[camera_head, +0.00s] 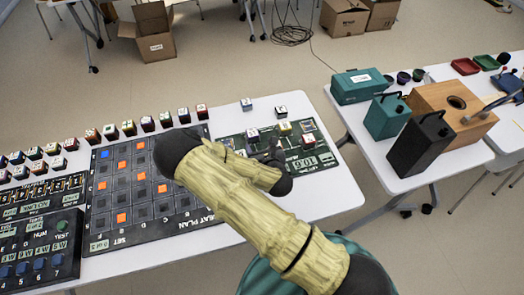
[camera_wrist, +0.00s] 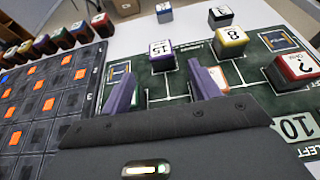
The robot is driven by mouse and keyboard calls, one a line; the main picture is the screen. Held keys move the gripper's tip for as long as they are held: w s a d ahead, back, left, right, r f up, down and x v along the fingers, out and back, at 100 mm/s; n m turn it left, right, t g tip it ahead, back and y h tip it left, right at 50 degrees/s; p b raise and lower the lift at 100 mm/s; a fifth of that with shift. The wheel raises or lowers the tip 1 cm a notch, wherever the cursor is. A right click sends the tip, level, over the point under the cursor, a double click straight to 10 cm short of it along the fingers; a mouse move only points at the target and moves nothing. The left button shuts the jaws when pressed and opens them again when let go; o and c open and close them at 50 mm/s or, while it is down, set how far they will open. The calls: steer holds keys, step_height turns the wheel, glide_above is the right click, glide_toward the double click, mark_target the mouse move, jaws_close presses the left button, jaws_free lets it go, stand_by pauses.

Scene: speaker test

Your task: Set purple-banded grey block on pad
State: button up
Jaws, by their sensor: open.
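A pale-topped block marked 15 with purple on its sides (camera_wrist: 162,55) stands upright on the green board (camera_wrist: 150,92); it best matches the purple-banded grey block. In the head view it is the block (camera_head: 253,134) left of the yellow one. My gripper (camera_wrist: 165,85) is open, with its lilac fingers apart and nothing between them. The block stands just beyond the fingertips, roughly in line with the gap. White-outlined rectangles (camera_wrist: 279,41) mark places on the board; I cannot tell which is the pad. In the head view my arm hides most of the gripper.
A yellow-banded block (camera_wrist: 229,40) and a dark red block (camera_wrist: 294,70) stand on the board to the right. Two blocks (camera_head: 246,104) (camera_head: 281,111) stand on bare white table behind it. A dark grid board (camera_head: 150,180) with orange squares lies left, with a row of blocks behind.

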steer(key=shift+v, duration=1.3)
steer(key=shift+w, duration=0.1)
steer(key=shift+w+d+r+m+h, duration=0.1)
steer(key=shift+d+m+h, duration=0.2)
steer(key=shift+m, duration=0.3)
steer(key=s+d+r+m+g+h, duration=0.1)
steer(key=d+r+m+g+h, duration=0.3)
steer(key=m, duration=0.6)
steer(key=s+d+m+g, duration=0.15)
steer(key=d+m, duration=0.35)
steer(key=m, duration=0.5)
steer(key=s+d+r+m+g, duration=0.2)
steer(key=s+r+m, duration=0.5)
steer(key=m, duration=0.2)
steer(key=s+d+r+m+g, duration=0.3)
steer(key=s+r+m, duration=0.4)
steer(key=m, duration=0.2)
steer(key=shift+y, duration=0.4)
